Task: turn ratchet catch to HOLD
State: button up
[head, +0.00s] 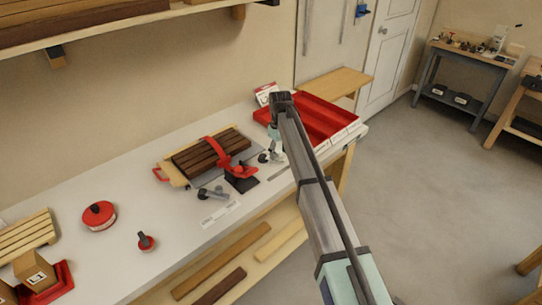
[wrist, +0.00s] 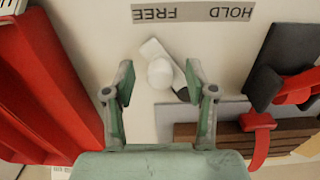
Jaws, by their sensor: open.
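The ratchet catch (wrist: 160,71) is a small pale lever with a round white hub and a dark tip, lying between my fingers in the wrist view. Its pale end points up-left, toward the FREE side of the label (wrist: 194,12); its dark tip points down-right. The label reads upside down, FREE left and HOLD right. My gripper (wrist: 158,88) is open around the catch, with space on both sides; contact is not visible. In the head view my gripper (head: 275,152) is over the bench, partly hiding the catch (head: 263,157).
A red tray (wrist: 45,75) stands close on the left in the wrist view. A grey lever (head: 212,192) lies farther left in the head view.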

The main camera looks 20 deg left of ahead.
jog(key=c, duration=0.8)
jog(key=shift+o, duration=0.2)
